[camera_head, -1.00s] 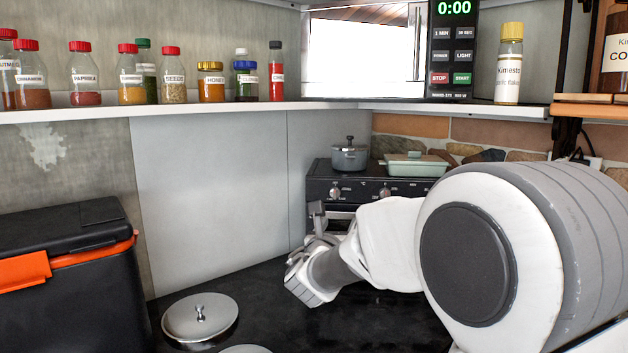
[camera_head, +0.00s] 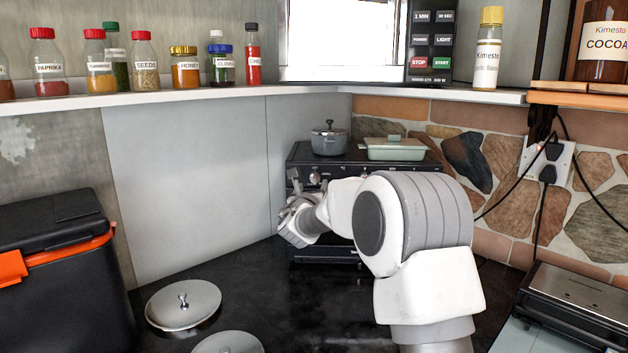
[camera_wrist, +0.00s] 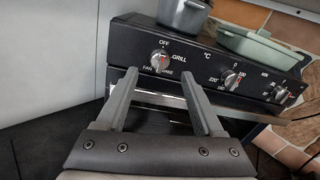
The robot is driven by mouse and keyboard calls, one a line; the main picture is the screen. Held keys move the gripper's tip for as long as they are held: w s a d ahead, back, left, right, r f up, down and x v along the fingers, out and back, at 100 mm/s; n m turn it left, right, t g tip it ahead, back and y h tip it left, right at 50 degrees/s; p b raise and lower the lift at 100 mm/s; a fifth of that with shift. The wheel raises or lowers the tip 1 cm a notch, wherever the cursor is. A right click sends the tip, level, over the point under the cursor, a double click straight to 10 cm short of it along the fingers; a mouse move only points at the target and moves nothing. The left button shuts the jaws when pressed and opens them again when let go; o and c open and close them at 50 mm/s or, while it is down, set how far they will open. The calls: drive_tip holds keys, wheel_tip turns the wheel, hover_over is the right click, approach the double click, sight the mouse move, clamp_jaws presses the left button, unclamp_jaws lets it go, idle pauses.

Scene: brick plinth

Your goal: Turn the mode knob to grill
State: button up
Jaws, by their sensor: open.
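The mode knob (camera_wrist: 160,61) is a silver dial at the left end of the oven's black control panel (camera_wrist: 203,62). In the wrist view its labels read OFF above, GRILL to the right, BAKE below and FAN at lower left. It has a small red mark; I cannot tell surely which label it points to. The knob also shows in the head view (camera_head: 315,178). My gripper (camera_wrist: 159,75) is open and empty. Its two fingers point toward the panel, with the knob seen between and just beyond their tips. I see no contact.
Two temperature and timer-like knobs (camera_wrist: 231,79) (camera_wrist: 280,94) sit to the right. A grey pot (camera_head: 329,140) and a green lidded dish (camera_head: 395,148) stand on the oven. A cooler box (camera_head: 55,265) and pot lids (camera_head: 183,304) are at left on the dark counter.

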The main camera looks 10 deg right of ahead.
sight(314, 180)
drive_tip(key=shift+p+x, duration=0.4)
drive_tip(key=shift+x, duration=2.1)
clamp_jaws()
